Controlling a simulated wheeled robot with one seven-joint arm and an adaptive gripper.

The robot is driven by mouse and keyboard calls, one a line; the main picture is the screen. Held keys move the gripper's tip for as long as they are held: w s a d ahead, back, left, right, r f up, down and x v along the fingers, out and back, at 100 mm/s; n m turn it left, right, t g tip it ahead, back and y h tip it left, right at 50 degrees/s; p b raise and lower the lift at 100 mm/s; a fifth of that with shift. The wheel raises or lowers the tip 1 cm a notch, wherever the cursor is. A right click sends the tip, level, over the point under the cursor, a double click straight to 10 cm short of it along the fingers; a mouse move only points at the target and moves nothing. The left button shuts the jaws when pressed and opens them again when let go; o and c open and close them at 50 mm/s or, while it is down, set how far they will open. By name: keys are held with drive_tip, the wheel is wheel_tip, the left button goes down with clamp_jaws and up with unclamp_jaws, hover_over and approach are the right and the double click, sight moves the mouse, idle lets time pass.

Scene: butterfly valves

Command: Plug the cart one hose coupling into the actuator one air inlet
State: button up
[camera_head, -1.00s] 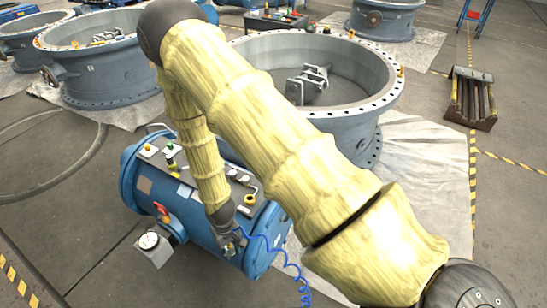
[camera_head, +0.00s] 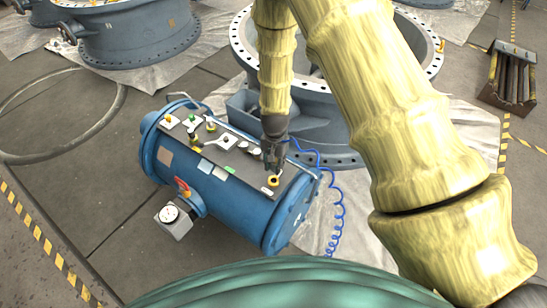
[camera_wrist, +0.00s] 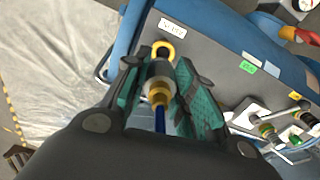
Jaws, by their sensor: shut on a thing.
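My gripper (camera_head: 274,160) is over the right end of the blue cart's tank (camera_head: 225,190). In the wrist view its teal fingers (camera_wrist: 162,92) are shut on the hose coupling (camera_wrist: 159,82), a grey and brass cylinder with a blue hose (camera_wrist: 160,122) at its near end. In the head view the coiled blue hose (camera_head: 337,205) hangs off the cart's right end. A yellow ring (camera_head: 273,181) on the cart top is close below the gripper; the wrist view shows it just beyond the coupling (camera_wrist: 164,46). I cannot tell whether they touch. I cannot make out the actuator air inlet.
A large round valve body (camera_head: 425,55) stands behind the cart, partly hidden by my arm. A gauge (camera_head: 170,214) sits at the cart's front left. A rack of bars (camera_head: 510,78) is at the right. Bare floor lies left of the cart, with a large hoop (camera_head: 60,155).

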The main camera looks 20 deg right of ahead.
drive_tip(key=shift+w+a+r+m, duration=0.15)
drive_tip(key=shift+w+r+m, duration=0.3)
drive_tip(key=shift+r+m, duration=0.1)
drive_tip(key=shift+f+b, duration=1.85)
drive_tip(key=shift+f, duration=0.9)
drive_tip(key=shift+f+b, duration=0.3)
drive_tip(key=shift+f, duration=0.5)
drive_tip(key=shift+f, duration=1.3)
idle(0.8)
drive_tip(key=o, duration=1.5)
drive_tip(key=shift+r, duration=0.2)
